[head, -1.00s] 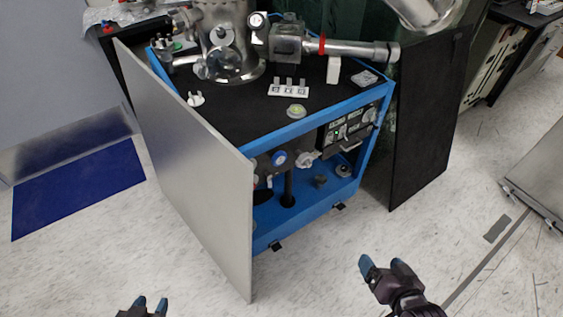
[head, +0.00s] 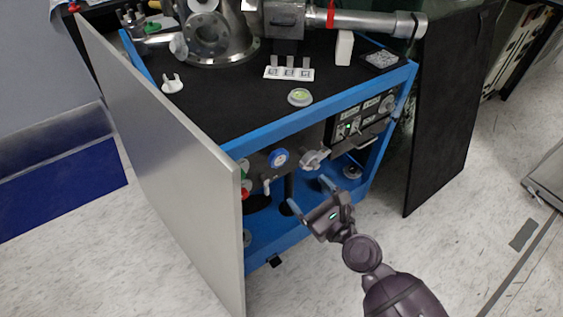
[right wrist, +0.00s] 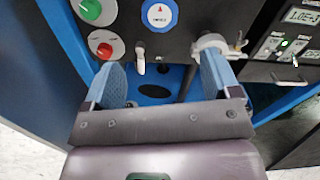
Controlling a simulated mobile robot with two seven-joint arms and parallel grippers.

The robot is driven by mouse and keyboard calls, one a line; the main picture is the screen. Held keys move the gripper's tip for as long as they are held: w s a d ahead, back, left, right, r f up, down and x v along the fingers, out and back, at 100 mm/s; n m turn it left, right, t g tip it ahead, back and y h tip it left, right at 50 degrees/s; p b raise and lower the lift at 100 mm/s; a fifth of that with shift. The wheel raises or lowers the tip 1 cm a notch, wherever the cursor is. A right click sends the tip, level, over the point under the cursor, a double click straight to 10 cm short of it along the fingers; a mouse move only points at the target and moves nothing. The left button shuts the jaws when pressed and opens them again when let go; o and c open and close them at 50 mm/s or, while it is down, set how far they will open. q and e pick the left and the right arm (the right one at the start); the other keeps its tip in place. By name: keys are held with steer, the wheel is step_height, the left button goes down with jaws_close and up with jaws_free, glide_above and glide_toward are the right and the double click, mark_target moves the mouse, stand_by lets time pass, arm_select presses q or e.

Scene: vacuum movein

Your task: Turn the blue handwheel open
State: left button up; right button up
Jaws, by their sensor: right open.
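The blue handwheel (head: 278,158) is on the dark panel inside the blue-framed cabinet in the head view. In the right wrist view the blue handwheel (right wrist: 160,14) shows at the top middle, with a white face and a red arrow. My right gripper (head: 309,191) is open and empty, in front of and below the panel at the cabinet's opening. In the right wrist view its blue-padded fingers (right wrist: 165,80) stand wide apart, below the handwheel and not touching it. My left gripper is not in view.
A green knob (right wrist: 90,8) and a red knob (right wrist: 105,50) sit left of the handwheel. A metal clamp fitting (right wrist: 215,45) sits to its right. A grey door panel (head: 165,165) stands on the left. An instrument box (head: 355,122) is at right.

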mark_target(280, 160)
steer(key=x, duration=0.9)
steer(key=shift+w+a+r, duration=0.1)
steer(key=shift+w+a, duration=0.1)
steer(key=shift+w, duration=0.05)
steer(key=shift+w+a+r+b, duration=0.1)
steer(key=shift+w+a+b, duration=0.25)
steer(key=shift+w, duration=0.3)
steer(key=c, duration=0.9)
